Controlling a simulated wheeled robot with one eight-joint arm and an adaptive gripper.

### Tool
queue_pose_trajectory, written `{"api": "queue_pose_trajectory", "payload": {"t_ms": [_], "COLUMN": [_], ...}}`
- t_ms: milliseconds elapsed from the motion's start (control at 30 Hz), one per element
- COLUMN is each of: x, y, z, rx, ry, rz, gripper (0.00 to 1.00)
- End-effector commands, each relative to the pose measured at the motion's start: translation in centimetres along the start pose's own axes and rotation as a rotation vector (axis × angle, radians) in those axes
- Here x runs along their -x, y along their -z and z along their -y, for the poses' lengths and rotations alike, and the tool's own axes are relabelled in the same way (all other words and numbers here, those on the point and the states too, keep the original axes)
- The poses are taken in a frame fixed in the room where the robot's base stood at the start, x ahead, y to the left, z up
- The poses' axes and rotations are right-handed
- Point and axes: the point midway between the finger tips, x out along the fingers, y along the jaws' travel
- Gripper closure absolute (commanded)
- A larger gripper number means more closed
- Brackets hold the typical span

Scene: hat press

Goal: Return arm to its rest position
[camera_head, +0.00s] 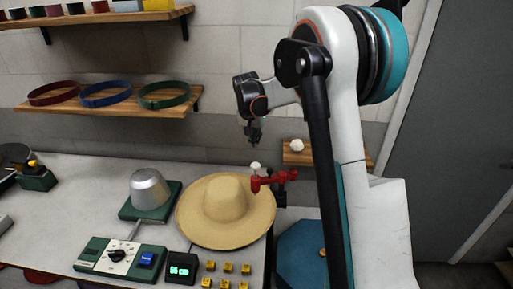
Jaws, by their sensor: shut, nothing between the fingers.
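My arm (335,100) rises on the right side of the head view, with its elbow high and its forearm bent to the left. My gripper (253,138) hangs down at the end of it, small in the picture, shut and empty. It is in front of the grey wall and appears above the bench's right end, apart from everything. A straw hat (225,205) with a wide brim lies crown up on the bench below it.
A metal dome on a green base (150,190) stands left of the hat. A control box (120,257), a display (180,270) and several yellow blocks are in front. A red clamp (272,180) is at the bench's right edge. Wall shelves hold hat bands (105,95).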

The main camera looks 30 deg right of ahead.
Motion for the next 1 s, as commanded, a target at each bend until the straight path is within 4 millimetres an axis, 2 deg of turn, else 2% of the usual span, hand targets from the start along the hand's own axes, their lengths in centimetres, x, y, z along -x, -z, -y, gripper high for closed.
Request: {"api": "queue_pose_trajectory", "payload": {"t_ms": [100,367,467,667,800,1000], "x": [1.2,1.8,2.5,5.5,7.8,10.1], "y": [0.0,-0.1,-0.8,-4.5,-8.0,-13.2], "z": [0.0,0.0,-0.2,-1.1,-2.2,-4.2], "rx": [0.000,0.002,0.018,0.105,0.178,0.283], "ry": [0.000,0.001,0.011,0.057,0.097,0.151], "rz": [0.000,-0.001,-0.005,-0.029,-0.052,-0.089], "gripper": [1.00,1.00,1.00,1.00,1.00,1.00]}}
